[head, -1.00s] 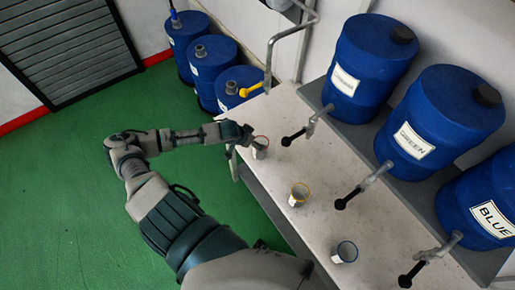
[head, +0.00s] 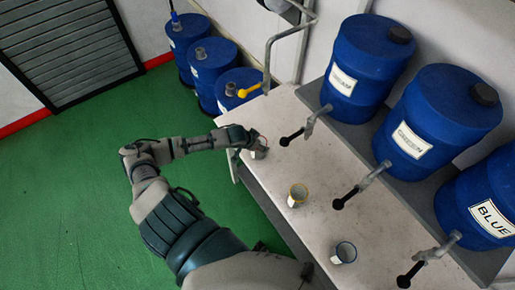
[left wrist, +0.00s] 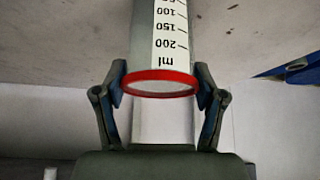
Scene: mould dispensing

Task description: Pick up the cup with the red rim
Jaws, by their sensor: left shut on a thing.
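The cup with the red rim (head: 259,152) stands near the far left end of the bench in the head view, partly hidden by my left gripper (head: 246,138). In the left wrist view the cup (left wrist: 170,45) is a grey cylinder with a white measuring scale in ml, and its red rim (left wrist: 160,77) faces the gripper. The two fingers of my left gripper (left wrist: 160,90) lie on both sides of the cup at the rim and are shut on it. I cannot tell whether the cup is clear of the bench. My right gripper is not in view.
On the white bench (head: 320,175) stand a cup with a yellow rim (head: 297,195) and one with a dark rim (head: 344,253). Taps (head: 307,127) reach out over the bench from blue barrels (head: 368,60) on a shelf. More blue barrels (head: 213,75) stand on the floor behind.

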